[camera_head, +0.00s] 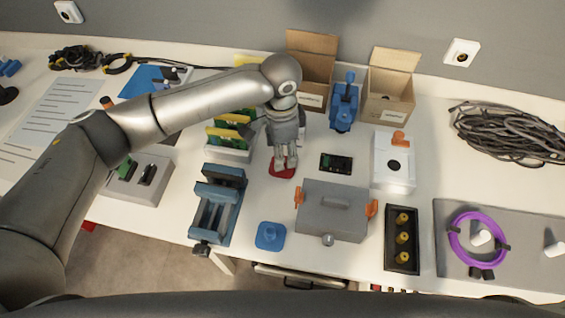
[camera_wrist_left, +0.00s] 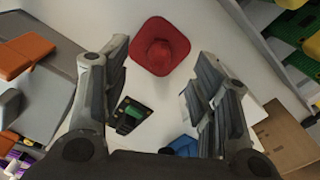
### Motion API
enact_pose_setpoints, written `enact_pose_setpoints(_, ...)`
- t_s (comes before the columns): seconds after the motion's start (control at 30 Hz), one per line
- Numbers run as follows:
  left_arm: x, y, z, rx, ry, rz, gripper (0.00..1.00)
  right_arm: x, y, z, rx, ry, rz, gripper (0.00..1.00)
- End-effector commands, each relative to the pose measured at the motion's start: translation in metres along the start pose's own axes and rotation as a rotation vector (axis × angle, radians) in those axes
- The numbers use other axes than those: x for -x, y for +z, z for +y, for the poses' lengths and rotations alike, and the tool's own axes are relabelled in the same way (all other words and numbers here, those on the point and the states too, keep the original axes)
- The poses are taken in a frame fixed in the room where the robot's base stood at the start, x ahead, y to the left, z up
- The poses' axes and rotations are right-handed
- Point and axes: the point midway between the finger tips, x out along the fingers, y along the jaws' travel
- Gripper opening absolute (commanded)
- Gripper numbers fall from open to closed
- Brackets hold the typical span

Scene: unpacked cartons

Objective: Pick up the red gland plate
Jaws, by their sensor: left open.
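The red gland plate (camera_wrist_left: 160,47) lies flat on the white table, a square plate with a round raised middle. In the head view the red gland plate (camera_head: 283,168) is partly hidden under my left gripper (camera_head: 286,163). My left gripper is open and points down above the plate. In the left wrist view the two fingers of my left gripper (camera_wrist_left: 166,75) stand wide apart, with nothing between them touching, and the plate shows beyond the fingertips. My right gripper is not in view.
A blue plate (camera_head: 270,236) lies nearer the front edge. A blue-grey vise (camera_head: 215,208) stands left, a grey box with orange latches (camera_head: 333,211) right. A small dark circuit board (camera_head: 336,163) lies close right of the gripper. Racked boards (camera_head: 229,134) stand left.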

Motion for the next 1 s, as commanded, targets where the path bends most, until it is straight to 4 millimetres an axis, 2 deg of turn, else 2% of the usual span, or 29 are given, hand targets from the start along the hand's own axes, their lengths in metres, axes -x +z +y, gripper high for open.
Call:
enact_pose_setpoints(0.23,-0.036,-0.005,0.001,0.0,0.002,-0.002,0.55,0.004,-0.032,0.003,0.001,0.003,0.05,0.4)
enact_pose_setpoints(0.4,-0.048,-0.005,0.001,-0.002,0.0,-0.001,0.55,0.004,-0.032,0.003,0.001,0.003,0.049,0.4)
enact_pose_setpoints(0.6,-0.048,-0.005,0.001,-0.002,0.0,-0.001,0.55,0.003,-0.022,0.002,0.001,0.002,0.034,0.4)
enact_pose_setpoints(1.0,-0.048,-0.005,0.001,-0.001,0.0,-0.001,0.05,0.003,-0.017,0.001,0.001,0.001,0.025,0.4)
